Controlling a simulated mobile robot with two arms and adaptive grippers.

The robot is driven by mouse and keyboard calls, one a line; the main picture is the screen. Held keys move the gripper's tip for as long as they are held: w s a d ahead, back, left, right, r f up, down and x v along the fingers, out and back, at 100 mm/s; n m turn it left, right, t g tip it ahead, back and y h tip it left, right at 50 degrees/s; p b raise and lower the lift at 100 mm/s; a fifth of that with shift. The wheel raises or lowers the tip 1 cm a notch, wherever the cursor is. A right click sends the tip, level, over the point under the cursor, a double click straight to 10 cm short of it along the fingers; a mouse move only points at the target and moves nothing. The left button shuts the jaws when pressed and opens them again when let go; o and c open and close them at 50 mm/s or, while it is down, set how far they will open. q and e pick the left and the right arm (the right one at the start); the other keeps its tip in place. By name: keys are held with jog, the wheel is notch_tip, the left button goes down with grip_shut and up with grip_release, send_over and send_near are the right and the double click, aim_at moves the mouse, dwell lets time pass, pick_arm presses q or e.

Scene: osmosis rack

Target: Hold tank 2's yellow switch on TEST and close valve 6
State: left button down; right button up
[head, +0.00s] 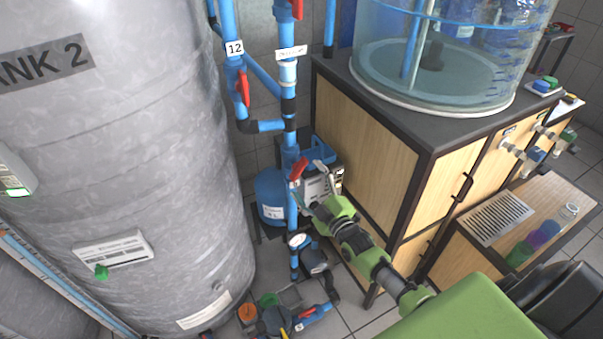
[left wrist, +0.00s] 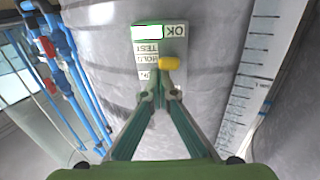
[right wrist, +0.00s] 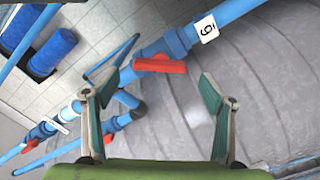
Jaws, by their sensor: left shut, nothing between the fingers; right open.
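Tank 2 (head: 130,160) is the large grey cylinder on the left. Its switch panel shows in the left wrist view (left wrist: 148,50), with a lit green-framed display and TEST and HOLD labels. The yellow switch (left wrist: 170,63) sticks out beside these labels; I cannot tell its exact position. My left gripper (left wrist: 160,93) is shut and empty, its tips just below the switch in the picture. Valve 6's red handle (right wrist: 160,65) lies at an angle to its blue pipe, near an upside-down 6 label (right wrist: 207,28). My right gripper (right wrist: 152,95) is open, with the handle beyond its fingertips. It also shows in the head view (head: 312,198).
A wooden cabinet (head: 365,150) with a clear water tank (head: 440,75) stands to the right. Pumps and pipes crowd the floor (head: 275,318) below the right gripper.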

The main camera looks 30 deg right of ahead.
aim_at(301, 172)
jog(key=shift+w, duration=2.15)
jog(key=c, duration=1.1)
